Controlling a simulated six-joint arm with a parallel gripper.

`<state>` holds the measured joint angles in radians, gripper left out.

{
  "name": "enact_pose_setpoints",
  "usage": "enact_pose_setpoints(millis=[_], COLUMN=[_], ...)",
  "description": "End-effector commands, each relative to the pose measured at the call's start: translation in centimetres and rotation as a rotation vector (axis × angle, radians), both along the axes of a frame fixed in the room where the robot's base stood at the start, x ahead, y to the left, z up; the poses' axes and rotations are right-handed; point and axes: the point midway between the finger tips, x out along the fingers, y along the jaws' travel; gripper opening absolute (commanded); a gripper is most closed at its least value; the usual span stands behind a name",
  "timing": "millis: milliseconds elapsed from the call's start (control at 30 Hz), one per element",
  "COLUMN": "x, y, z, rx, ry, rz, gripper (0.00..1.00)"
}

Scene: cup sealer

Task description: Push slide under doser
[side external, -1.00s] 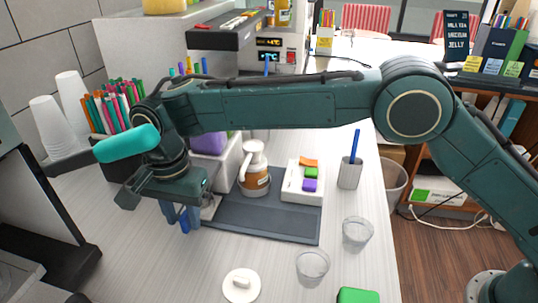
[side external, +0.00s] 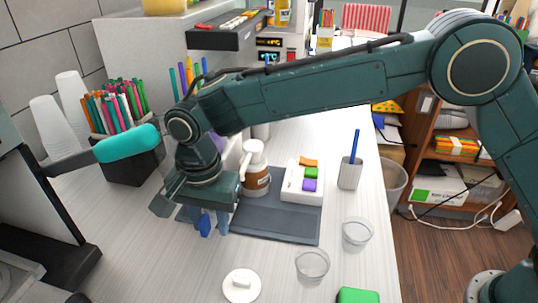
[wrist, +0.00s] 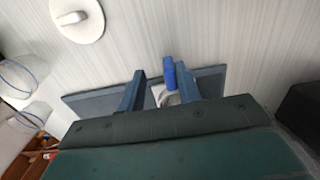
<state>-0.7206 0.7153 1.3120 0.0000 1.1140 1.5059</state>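A bright blue knob (side external: 205,226) stands between the fingers of my gripper (side external: 209,220). In the wrist view the knob (wrist: 170,73) is nearer the right finger, and a gap shows between it and the left finger of my gripper (wrist: 160,70). A pale, partly hidden piece (wrist: 165,97), perhaps the slide, shows by the knob's base. A brown and white dispenser (side external: 256,182), possibly the doser, stands upright on the dark mat (side external: 285,225), right of my gripper. My gripper hides the area just behind the knob.
A white block with coloured buttons (side external: 291,190) sits on the mat. A pen cup (side external: 349,174), two clear cups (side external: 357,234) (side external: 312,266), a white lid (side external: 241,286) and a green item (side external: 358,296) stand around it. A teal-handled lever (side external: 127,144) is close behind-left of my wrist.

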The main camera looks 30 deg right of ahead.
Motion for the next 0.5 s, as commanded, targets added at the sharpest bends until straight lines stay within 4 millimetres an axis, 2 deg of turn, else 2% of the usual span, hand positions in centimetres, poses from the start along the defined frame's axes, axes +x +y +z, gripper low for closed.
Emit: enact_pose_setpoints(millis=[500], x=[-3.5], y=[-3.5], z=[0.0], rx=[-0.001], ry=[0.001], rz=[0.0], gripper=[0.34])
